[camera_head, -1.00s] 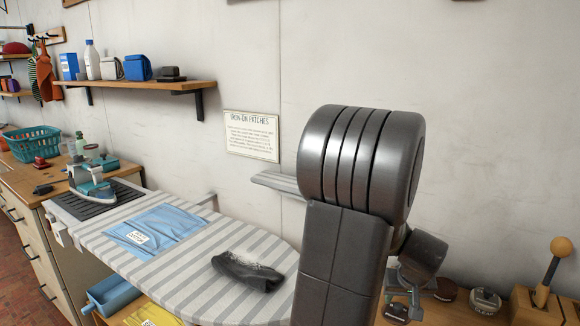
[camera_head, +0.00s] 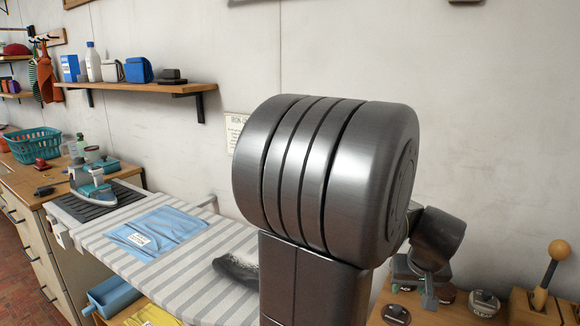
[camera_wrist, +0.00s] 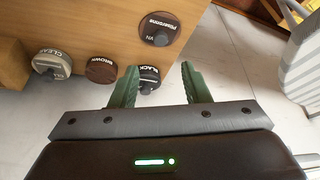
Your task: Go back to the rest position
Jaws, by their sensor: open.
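My gripper (camera_wrist: 158,82) is open in the wrist view, its two green fingers spread with nothing between them. A tin labelled BLACK (camera_wrist: 149,74) shows beyond the fingers, partly behind the left one. In the head view my arm stands large in front of the scene, and its wrist hangs to the right over the wooden bench. The fingers are hard to make out there.
The striped ironing board (camera_head: 190,290) bears a folded blue cloth (camera_head: 160,230) and a dark cloth (camera_head: 235,268), partly hidden by my arm. An iron (camera_head: 92,187) stands at its left end. The wooden bench (camera_wrist: 95,25) has several round tins. A shelf (camera_head: 150,87) hangs above.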

